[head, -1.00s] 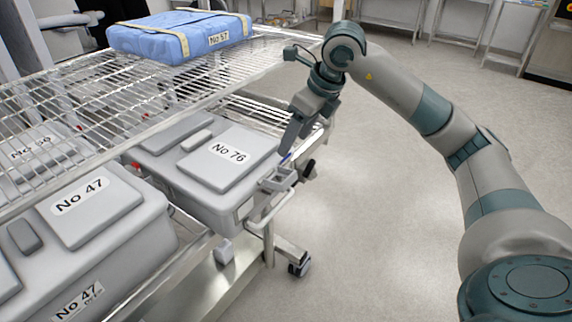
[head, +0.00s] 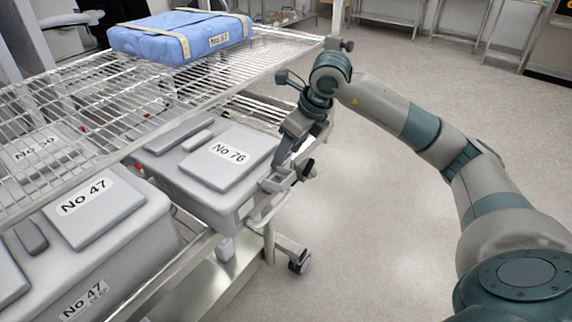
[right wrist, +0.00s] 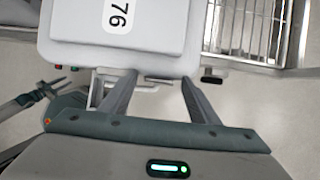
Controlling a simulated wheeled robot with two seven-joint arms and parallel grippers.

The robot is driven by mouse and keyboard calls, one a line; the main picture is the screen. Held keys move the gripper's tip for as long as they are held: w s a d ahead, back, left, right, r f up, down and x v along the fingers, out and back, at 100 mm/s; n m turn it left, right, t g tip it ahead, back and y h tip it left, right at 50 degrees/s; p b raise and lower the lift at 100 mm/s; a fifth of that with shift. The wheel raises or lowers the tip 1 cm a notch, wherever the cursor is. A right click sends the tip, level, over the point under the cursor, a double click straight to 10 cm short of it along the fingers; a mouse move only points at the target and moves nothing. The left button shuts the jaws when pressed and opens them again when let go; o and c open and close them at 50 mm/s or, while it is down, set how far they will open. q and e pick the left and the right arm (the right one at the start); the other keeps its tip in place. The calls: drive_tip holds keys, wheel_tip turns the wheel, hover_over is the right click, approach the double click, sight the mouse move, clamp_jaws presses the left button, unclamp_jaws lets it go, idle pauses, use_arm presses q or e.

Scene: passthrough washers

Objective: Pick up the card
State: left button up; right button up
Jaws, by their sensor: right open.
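My right gripper (head: 280,160) is at the front right corner of the grey case labelled No 76 (head: 228,152). It points down toward a small grey holder (head: 279,181) on the case's end. In the right wrist view the open fingers (right wrist: 158,78) stand apart, with a thin grey edge (right wrist: 159,80) of the holder area between their tips. I cannot make out the card clearly; it may be that thin edge or hidden by the fingers. Nothing is visibly gripped. My left gripper is not in view.
A wire shelf (head: 120,105) overhangs the cases, close to my right arm. A blue wrapped pack (head: 180,38) lies on it. Another grey case labelled No 47 (head: 90,245) stands at front left. A cart handle (head: 268,212) juts out below the holder. The floor (head: 400,240) at right is clear.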

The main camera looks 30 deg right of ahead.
drive_tip(key=shift+s+f, duration=0.15)
drive_tip(key=shift+f, duration=0.15)
drive_tip(key=shift+s, duration=0.1)
drive_tip(key=c, duration=1.1)
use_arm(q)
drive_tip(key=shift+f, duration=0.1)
use_arm(e)
drive_tip(key=shift+r, duration=0.15)
